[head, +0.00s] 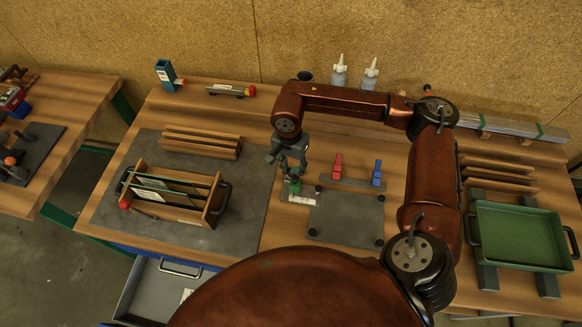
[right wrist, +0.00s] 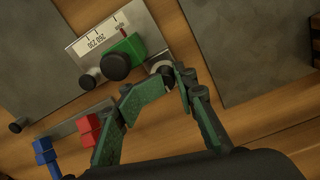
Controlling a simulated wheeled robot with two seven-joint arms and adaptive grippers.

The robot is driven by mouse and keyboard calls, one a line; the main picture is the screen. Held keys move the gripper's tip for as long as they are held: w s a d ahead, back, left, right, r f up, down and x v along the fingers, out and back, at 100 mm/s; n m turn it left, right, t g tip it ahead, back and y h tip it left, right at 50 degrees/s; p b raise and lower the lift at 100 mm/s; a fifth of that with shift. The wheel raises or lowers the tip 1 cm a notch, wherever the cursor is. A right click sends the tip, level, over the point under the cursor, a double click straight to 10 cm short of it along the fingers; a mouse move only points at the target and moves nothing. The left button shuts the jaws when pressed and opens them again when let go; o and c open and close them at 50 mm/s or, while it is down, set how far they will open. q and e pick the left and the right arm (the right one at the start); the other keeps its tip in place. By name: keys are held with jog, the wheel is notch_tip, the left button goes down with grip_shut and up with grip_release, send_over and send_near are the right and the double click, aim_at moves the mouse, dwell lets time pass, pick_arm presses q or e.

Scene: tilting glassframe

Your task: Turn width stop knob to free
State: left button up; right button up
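The width stop shows in the right wrist view as a green block (right wrist: 128,50) with a round black knob (right wrist: 117,66) on it. It sits at a white scale plate (right wrist: 92,42) with printed numbers and marks. In the head view the green block (head: 295,187) lies just below my right gripper (head: 290,168). In the right wrist view my right gripper (right wrist: 167,80) has its fingertips apart, beside the block and to the right of the knob. Nothing is visibly held. A small pale round part shows near the fingertips, partly hidden. My left gripper is in neither view.
Red (head: 337,166) and blue (head: 377,173) clamps stand right of the stop, by a grey plate (head: 345,219) with black corner knobs. A wooden frame holder (head: 190,206) with glass stands left. A green tray (head: 519,236) is far right.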

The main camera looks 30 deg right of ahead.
jog(key=shift+o, duration=0.8)
jog(key=shift+w, duration=0.15)
jog(key=shift+a, duration=0.1)
jog(key=shift+r, duration=0.1)
jog(key=shift+w+r, duration=0.1)
jog(key=shift+r, duration=0.2)
notch_tip(320, 180, up, 11)
jog(key=shift+a+r, duration=0.15)
jog(key=shift+w, duration=0.1)
